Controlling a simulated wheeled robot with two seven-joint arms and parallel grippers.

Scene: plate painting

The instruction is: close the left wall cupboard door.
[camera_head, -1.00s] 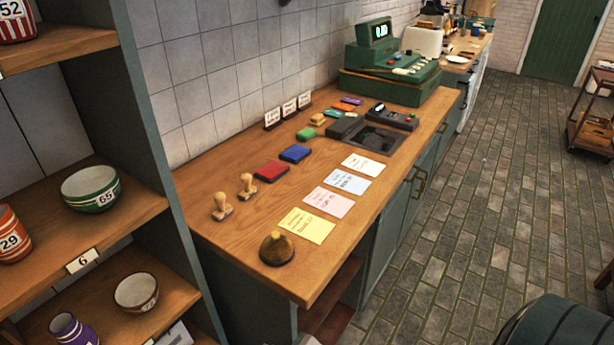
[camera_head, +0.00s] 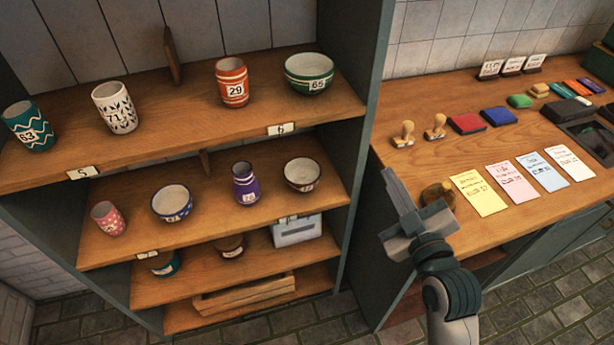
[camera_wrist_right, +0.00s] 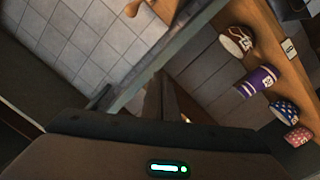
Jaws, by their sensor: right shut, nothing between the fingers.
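No wall cupboard or cupboard door shows in the head view, and I cannot make one out in the right wrist view. My right gripper (camera_head: 398,200) is in the head view, raised in front of the gap between the open shelf unit and the wooden counter. Its fingers are shut with nothing between them. In the right wrist view the finger area (camera_wrist_right: 170,105) shows dimly above the dark gripper body. My left gripper is out of view.
An open shelf unit (camera_head: 345,150) with numbered cups and bowls, such as a green bowl (camera_head: 310,74), fills the left. The counter (camera_head: 420,165) at right holds stamps, ink pads (camera_head: 467,123) and coloured notes (camera_head: 479,194). Tiled floor (camera_head: 290,325) shows below.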

